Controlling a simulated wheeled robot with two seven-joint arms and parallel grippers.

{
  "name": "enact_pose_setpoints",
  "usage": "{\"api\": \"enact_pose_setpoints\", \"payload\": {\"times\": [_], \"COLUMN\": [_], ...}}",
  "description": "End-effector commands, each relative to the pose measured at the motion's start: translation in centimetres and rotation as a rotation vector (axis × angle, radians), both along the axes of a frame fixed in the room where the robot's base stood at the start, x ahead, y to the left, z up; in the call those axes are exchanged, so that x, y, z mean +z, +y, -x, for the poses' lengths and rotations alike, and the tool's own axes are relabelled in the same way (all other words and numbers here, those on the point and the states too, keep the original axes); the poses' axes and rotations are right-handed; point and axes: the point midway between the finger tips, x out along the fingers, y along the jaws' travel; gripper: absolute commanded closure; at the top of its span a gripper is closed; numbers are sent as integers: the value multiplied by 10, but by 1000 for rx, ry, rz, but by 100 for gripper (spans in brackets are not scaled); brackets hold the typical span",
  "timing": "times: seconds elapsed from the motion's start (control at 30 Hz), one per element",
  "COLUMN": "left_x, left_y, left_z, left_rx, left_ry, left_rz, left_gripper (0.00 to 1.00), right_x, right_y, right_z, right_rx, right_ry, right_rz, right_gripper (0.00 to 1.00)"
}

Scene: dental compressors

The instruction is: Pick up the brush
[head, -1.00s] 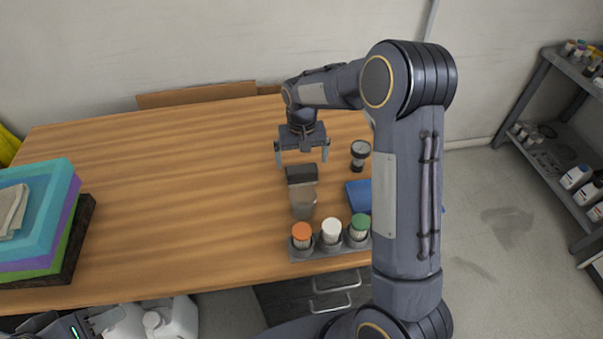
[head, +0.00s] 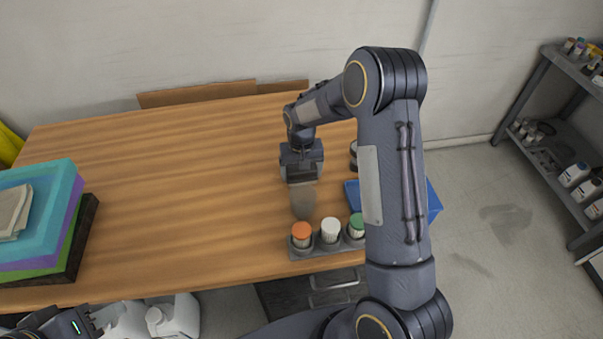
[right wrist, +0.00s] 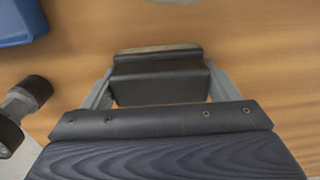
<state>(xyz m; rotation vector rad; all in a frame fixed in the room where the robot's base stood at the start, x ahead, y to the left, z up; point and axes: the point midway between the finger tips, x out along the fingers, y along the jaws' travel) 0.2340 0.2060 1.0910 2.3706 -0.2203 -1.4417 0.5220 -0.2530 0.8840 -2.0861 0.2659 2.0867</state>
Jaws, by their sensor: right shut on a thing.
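The brush has a wide black upper part and a flat grey-brown lower part (head: 303,203), and lies on the wooden table. My right gripper (head: 301,176) is down over its black part, with one finger on each side. In the right wrist view, my right gripper (right wrist: 160,84) is shut on the black block of the brush (right wrist: 160,82), and a thin tan edge shows beyond it. My left gripper (head: 98,322) is only partly in view at the lower left edge, and its jaws cannot be made out.
A rack (head: 325,249) with orange-, white- and green-capped jars stands nearer than the brush. A blue container (head: 432,203) is partly hidden behind my right arm. A small black-ended object (right wrist: 22,108) stands beside the gripper. Stacked coloured boxes (head: 40,215) are left; the table's middle is clear.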

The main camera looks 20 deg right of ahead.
Motion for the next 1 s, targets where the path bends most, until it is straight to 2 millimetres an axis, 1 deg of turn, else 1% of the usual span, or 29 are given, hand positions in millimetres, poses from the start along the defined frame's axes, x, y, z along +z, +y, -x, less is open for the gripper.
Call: {"api": "enact_pose_setpoints", "payload": {"times": [0.27, 0.37, 0.47, 0.6, 0.67, 0.87, 1.0], "left_x": [0, -1, -2, -6, -10, -21, -30], "left_y": [0, 0, 0, 0, 0, 0, 0], "left_z": [0, 0, 0, 0, 0, 0, 0], "left_rx": [0, 0, 0, 0, 0, 0, 0], "left_ry": [0, 0, 0, 0, 0, 0, 0], "left_rz": [0, 0, 0, 0, 0, 0, 0], "left_gripper": [64, 64, 64, 64, 64, 64, 64], "right_x": [1, 5, 13, 34, 44, 90, 105], "right_y": [0, 0, 0, 2, 13, 52, 88], "right_z": [0, -1, -1, -1, 0, 3, 7], "right_rx": [0, 0, 0, 1, 4, 6, 6], "right_ry": [-1, -2, -4, -7, -7, -8, -4], "right_rz": [0, 0, 0, -1, -1, -1, -1], "right_gripper": [42, 42, 42, 42, 42, 42, 42]}}
